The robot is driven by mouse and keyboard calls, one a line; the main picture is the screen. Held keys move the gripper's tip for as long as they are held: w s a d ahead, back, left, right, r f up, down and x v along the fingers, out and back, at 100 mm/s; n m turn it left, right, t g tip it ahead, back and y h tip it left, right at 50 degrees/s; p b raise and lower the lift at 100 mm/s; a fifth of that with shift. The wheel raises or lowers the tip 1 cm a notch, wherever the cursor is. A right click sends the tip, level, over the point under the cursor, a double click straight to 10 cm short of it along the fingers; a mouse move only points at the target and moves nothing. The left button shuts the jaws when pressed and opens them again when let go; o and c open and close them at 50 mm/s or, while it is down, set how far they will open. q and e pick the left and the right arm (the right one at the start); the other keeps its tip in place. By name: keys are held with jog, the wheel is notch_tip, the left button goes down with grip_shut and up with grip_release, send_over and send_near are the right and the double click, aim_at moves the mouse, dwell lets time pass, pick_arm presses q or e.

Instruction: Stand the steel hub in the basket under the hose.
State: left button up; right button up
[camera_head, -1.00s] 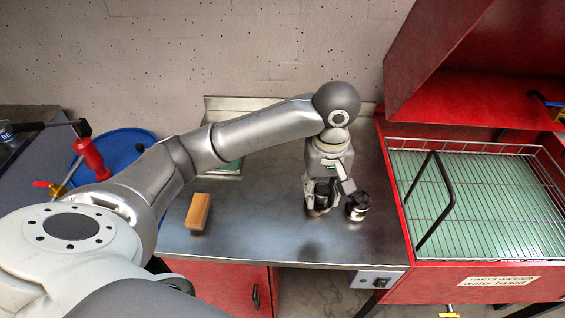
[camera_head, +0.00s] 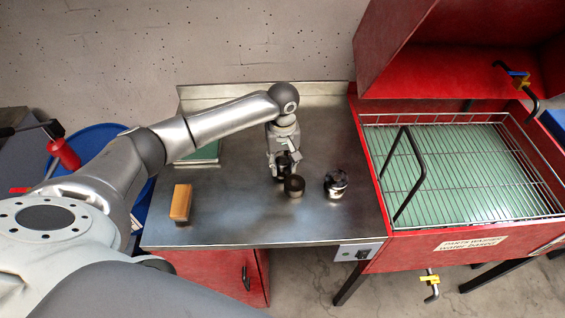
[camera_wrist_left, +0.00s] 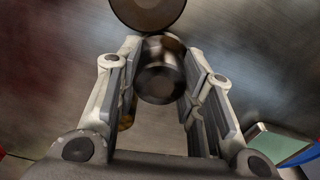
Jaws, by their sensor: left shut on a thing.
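My left gripper (camera_head: 285,172) is low over the steel table, its jaws shut on a shiny dark steel cylinder, which I take for the steel hub (camera_wrist_left: 160,75), in the left wrist view. A brown-topped round piece (camera_head: 294,187) is at the fingertips in the head view; a brown disc (camera_wrist_left: 148,12) shows just beyond the cylinder in the wrist view. I cannot tell whether it is joined to the held part. The wire basket (camera_head: 470,205) is in the red parts washer at the right. The black hose (camera_head: 533,103) hangs above its back right. My right gripper is not in view.
A black and chrome part (camera_head: 335,183) stands on the table (camera_head: 250,225), right of my left gripper. The basket looks empty.

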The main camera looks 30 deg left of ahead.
pick_arm(q)
jog(key=shift+f, duration=0.6)
jog(key=o, duration=0.8)
jog(key=shift+f, duration=0.15)
jog(key=o, duration=0.5)
jog(key=shift+c, duration=0.2)
